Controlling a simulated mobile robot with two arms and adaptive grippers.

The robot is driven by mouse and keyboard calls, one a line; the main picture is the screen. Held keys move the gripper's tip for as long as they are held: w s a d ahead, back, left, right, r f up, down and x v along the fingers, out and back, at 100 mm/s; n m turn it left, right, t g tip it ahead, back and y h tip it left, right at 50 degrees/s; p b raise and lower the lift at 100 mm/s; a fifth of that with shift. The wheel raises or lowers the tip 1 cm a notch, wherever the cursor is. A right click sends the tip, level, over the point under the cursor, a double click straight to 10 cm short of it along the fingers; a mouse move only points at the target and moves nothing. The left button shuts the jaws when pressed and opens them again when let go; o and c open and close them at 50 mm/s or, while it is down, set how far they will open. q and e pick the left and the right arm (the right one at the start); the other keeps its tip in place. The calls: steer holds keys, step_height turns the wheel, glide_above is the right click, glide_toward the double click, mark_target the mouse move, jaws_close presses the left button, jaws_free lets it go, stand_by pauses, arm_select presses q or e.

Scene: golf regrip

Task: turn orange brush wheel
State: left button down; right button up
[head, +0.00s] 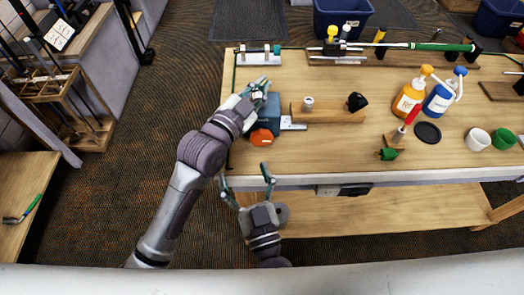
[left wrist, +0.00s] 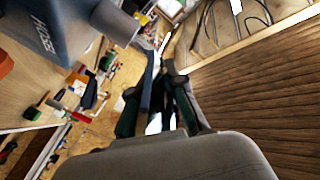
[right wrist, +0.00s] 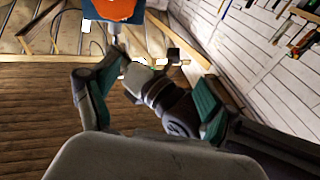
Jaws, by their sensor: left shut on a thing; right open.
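The orange brush wheel (head: 262,137) is on the near side of a blue-grey bench machine (head: 267,113), at the table's left end. It also shows at the top of the right wrist view (right wrist: 115,8). My left gripper (head: 258,86) is at the machine's far side, shut on a small pale thing that its fingers mostly hide. In the left wrist view its fingers (left wrist: 162,90) are close together beside the machine (left wrist: 62,28). My right gripper (head: 246,174) is open and empty, in front of the table edge, nearer than the wheel and apart from it.
A wooden block (head: 330,112) with small parts stands right of the machine. A clamped golf club (head: 420,46) lies along the back. The table's near edge (head: 400,178) lies beyond my right gripper.

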steer(key=s+a+r+n+g+y, duration=0.15)
steer(key=a+n+g+y, duration=0.35)
steer(key=n+y, duration=0.5)
steer(key=n+g+h, duration=0.5)
steer(key=n+h, duration=0.9)
steer(key=n, duration=0.8)
glide_toward(263, 138)
steer(key=x, duration=1)
steer(key=shift+f, duration=0.15)
steer(key=shift+c, duration=0.3)
